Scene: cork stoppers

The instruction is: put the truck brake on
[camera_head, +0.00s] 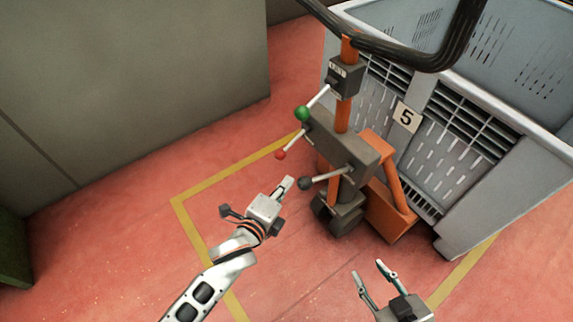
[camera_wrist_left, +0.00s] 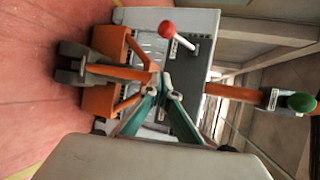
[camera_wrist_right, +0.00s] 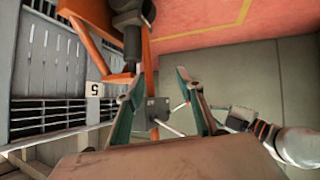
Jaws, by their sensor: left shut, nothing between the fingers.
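The orange and dark grey truck (camera_head: 342,118) stands against a grey slatted crate. Three levers come off it: one with a green knob (camera_head: 303,113), one with a red knob (camera_head: 281,155) and one with a black knob (camera_head: 306,184). I cannot read which lever is the brake. In the left wrist view the red knob (camera_wrist_left: 166,30) and green knob (camera_wrist_left: 301,102) are clear; the black knob is not visible. My left gripper (camera_head: 288,183) is shut and empty, just left of the black knob; contact is unclear. My right gripper (camera_head: 369,270) is open and empty, low in front of the truck.
The grey slatted crate (camera_head: 480,150) with a number 5 plate (camera_head: 407,116) stands behind and right of the truck. A thick black handle bar (camera_head: 400,50) arches over the top. A grey wall (camera_head: 150,90) is at left. Red floor with yellow lines is clear.

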